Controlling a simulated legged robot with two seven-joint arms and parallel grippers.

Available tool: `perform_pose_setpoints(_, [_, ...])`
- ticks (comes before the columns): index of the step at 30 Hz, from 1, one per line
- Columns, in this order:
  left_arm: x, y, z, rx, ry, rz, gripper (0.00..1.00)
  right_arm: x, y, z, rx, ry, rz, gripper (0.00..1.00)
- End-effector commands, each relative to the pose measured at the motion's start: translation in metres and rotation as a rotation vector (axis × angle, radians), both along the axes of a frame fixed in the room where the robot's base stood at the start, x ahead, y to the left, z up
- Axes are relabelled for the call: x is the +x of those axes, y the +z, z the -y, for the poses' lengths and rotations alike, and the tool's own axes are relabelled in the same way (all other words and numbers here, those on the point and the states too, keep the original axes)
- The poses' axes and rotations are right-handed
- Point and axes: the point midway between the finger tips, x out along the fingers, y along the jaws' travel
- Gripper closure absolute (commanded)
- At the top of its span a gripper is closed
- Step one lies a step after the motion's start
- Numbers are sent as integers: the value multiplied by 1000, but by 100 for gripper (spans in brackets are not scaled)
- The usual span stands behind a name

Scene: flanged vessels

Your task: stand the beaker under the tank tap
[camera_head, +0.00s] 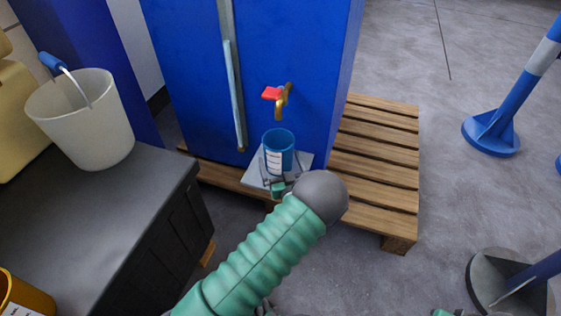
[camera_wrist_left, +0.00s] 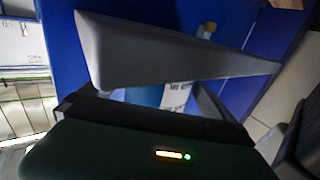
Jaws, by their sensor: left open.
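The blue beaker (camera_head: 278,146), with a white label, stands upright on a grey plate (camera_head: 256,178) at the foot of the blue tank (camera_head: 270,50). The brass tap (camera_head: 282,101) with its red handle is on the tank front, above the beaker. My left gripper (camera_head: 279,181) is low at the beaker's near side, open, and partly hidden by my arm. In the left wrist view the beaker (camera_wrist_left: 145,96) and its label show between the grey fingers; I cannot tell whether they touch it.
The tank and plate are on a wooden pallet (camera_head: 378,150). A dark cabinet (camera_head: 90,215) at left carries a white bucket (camera_head: 82,120) and a yellow container (camera_head: 22,296). Blue posts (camera_head: 495,130) stand at right. The grey floor between is clear.

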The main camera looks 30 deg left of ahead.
Motion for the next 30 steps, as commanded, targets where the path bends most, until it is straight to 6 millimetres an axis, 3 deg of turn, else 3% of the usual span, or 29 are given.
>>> perform_pose_setpoints(5, [-16, 7, 18, 0, -3, -4, 0, 0, 22, 0, 0, 0, 0, 64])
perform_pose_setpoints(12, [-58, 7, 65, -1, -4, -4, 0, 0, 57, 0, 0, 0, 0, 64])
perform_pose_setpoints(17, [-77, 4, 83, 1, -2, -2, 0, 0, 67, 0, 0, 0, 0, 64])
perform_pose_setpoints(20, [-77, 2, 88, -26, -6, -12, 0, 0, 68, 0, 0, 0, 0, 64])
perform_pose_setpoints(23, [-59, 1, 95, -167, -52, -82, 0, 0, 67, 0, 0, 0, 0, 64])
perform_pose_setpoints(26, [-38, 5, 121, -398, -178, -243, 0, 0, 67, 0, 0, 0, 0, 64])
perform_pose_setpoints(28, [-41, 17, 147, -538, -305, -399, 0, 0, 67, 0, 0, 0, 0, 64])
perform_pose_setpoints(30, [-64, 34, 171, -623, -436, -572, 0, 0, 67, 0, 0, 0, 0, 64])
